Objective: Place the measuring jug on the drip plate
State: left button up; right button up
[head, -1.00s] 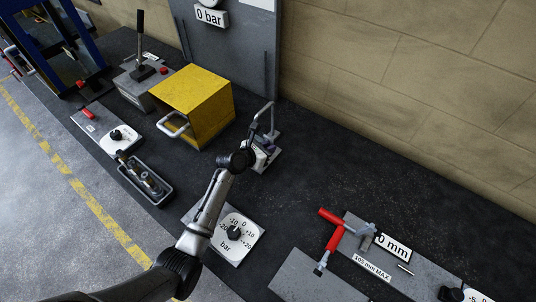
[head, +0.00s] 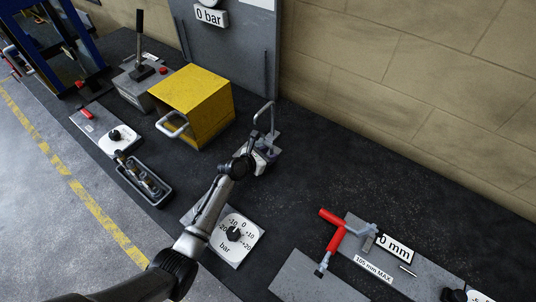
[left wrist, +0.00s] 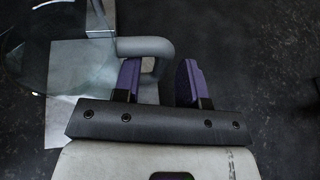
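The measuring jug (left wrist: 55,55) is clear glass with a grey handle (left wrist: 148,45), at the upper left of the left wrist view. My left gripper (left wrist: 160,80) has purple fingers. It is open, with the handle's upright part between the fingers, nearer the left one, and a gap to the right finger. In the head view my left gripper (head: 270,153) is beside the bent pipe and largely hides the jug. A pale plate, apparently the drip plate (left wrist: 62,125), shows below and through the glass. How much of the jug is over it, I cannot tell. My right gripper is out of view.
A bent metal pipe (head: 264,107) rises just behind my left gripper. A yellow box (head: 205,110) stands to the left, and a white dial plate (head: 240,248) lies in front. A red-handled tool (head: 333,235) lies at the right. The dark bench between is clear.

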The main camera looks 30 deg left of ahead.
pick_arm(q)
jog(key=shift+r, duration=0.1)
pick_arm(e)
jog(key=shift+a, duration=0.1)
pick_arm(q)
jog(key=shift+s+r, duration=0.15)
pick_arm(e)
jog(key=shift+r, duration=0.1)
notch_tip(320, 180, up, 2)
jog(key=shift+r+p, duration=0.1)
jog(key=shift+p, duration=1.1)
pick_arm(q)
jog(key=v, duration=1.1)
jog(key=shift+s, duration=0.35)
jog(key=shift+a, duration=0.15)
